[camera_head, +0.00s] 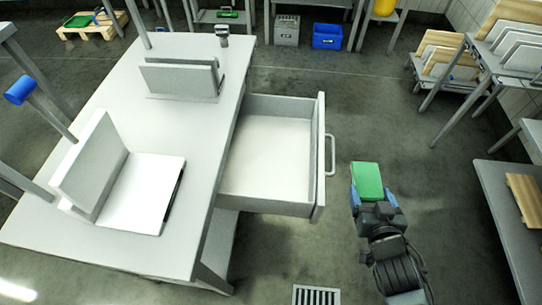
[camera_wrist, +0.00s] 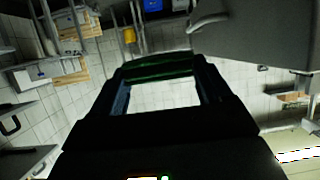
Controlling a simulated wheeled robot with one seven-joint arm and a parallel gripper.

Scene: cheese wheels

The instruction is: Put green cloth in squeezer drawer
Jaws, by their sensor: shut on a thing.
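A bright green cloth (camera_head: 367,182), a flat folded-looking rectangle, is held at the tips of my gripper (camera_head: 377,197). The gripper has blue fingers and is shut on the cloth. In the wrist view the cloth (camera_wrist: 158,70) is a dark green band across the fingertips of my gripper (camera_wrist: 160,88). The squeezer drawer (camera_head: 266,150) is pulled out from the right side of the grey table and is empty. Its front panel and handle (camera_head: 330,155) face right. The cloth is right of the handle, outside the drawer and apart from it.
The grey table (camera_head: 170,110) bears two metal press-like fixtures (camera_head: 130,190) (camera_head: 182,78). A blue bin (camera_head: 327,36) and a grey box (camera_head: 287,30) stand at the back. Racks with boards (camera_head: 500,60) stand at right. A floor grate (camera_head: 316,295) lies in front.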

